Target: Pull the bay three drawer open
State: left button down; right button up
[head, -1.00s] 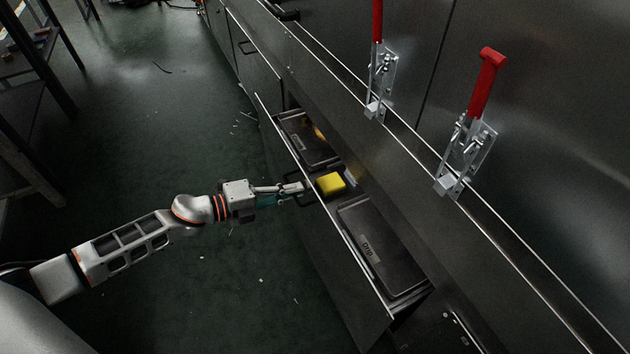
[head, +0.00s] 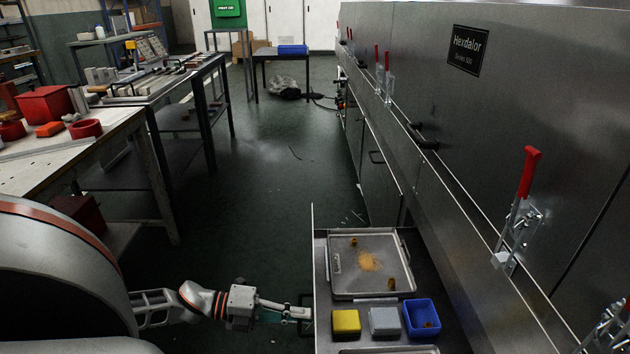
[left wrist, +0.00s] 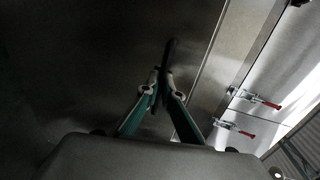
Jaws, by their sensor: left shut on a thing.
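The drawer (head: 319,262) stands well out from the steel dryer front, its contents showing. I cannot read a bay number on it. My left gripper (head: 300,312) is shut on the drawer's dark handle (head: 308,324) at the outer face. In the left wrist view the fingers (left wrist: 163,76) close around the dark handle bar (left wrist: 170,52). The near end of the drawer is cut off by the frame. My right gripper is not in view.
The drawer holds a metal tray (head: 345,284), a yellow box (head: 346,321), a grey box (head: 384,321) and a blue bin (head: 420,305). Red-handled clamps (head: 527,178) line the dryer. A workbench (head: 100,140) stands at left, with open green floor (head: 260,215) between.

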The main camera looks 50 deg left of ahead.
pick_arm(q)
jog(key=shift+s+a, duration=0.1)
jog(key=shift+s, duration=0.15)
jog(key=c, duration=2.5)
grip_release()
jog(key=shift+c, duration=0.2)
jog(key=v, duration=1.2)
